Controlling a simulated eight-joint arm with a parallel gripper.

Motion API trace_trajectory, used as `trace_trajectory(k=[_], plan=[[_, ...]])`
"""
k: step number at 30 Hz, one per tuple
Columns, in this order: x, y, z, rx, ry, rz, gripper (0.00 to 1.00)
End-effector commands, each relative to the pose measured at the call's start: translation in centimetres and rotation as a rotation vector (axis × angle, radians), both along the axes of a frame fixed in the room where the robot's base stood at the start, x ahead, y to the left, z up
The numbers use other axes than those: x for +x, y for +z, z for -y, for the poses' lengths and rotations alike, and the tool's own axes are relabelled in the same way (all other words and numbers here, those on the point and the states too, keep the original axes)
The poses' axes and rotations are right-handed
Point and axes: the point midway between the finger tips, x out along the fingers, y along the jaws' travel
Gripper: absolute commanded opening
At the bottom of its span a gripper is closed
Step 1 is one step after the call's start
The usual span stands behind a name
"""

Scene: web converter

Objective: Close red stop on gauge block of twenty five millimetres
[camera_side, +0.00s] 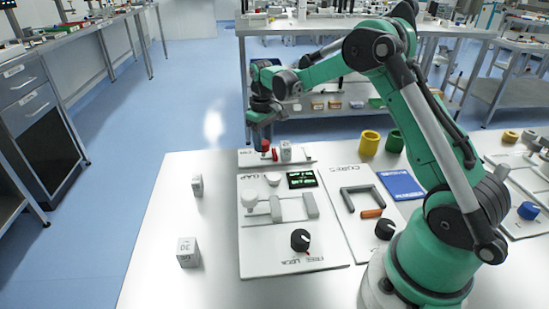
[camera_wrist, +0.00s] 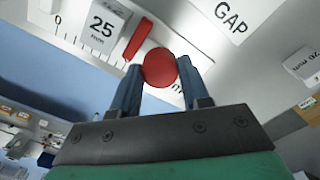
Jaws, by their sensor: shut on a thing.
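The red stop (camera_side: 274,155) is on the white scale plate at the back of the table. In the wrist view it shows as a thin red plate (camera_wrist: 138,40) with a round red knob (camera_wrist: 158,68). My gripper (camera_wrist: 158,85) is shut on the knob, one finger on each side; in the side view my gripper (camera_side: 264,140) is over the plate's left part. The gauge block marked 25 mm (camera_wrist: 103,27) stands upright on the scale plate, also in the side view (camera_side: 285,151). The red plate is close beside it; I cannot tell whether they touch.
The GAP panel (camera_side: 255,255) with a slide, green display and black knob lies in front. Two loose blocks stand to the left, one further back (camera_side: 196,184) and one nearer (camera_side: 188,252). Yellow (camera_side: 369,143) and green (camera_side: 394,141) rings stand to the right.

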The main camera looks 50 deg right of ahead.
Motion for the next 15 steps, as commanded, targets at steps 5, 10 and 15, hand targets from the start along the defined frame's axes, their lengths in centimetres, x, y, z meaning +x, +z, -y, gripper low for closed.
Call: trace_trajectory(k=[5,10,15], plan=[[0.07,0.00,0.01,-0.001,0.000,0.002,0.63],[0.06,0.00,-0.01,-0.001,0.000,0.001,0.72],[0.06,0.12,-0.03,0.000,0.000,0.001,0.72]])
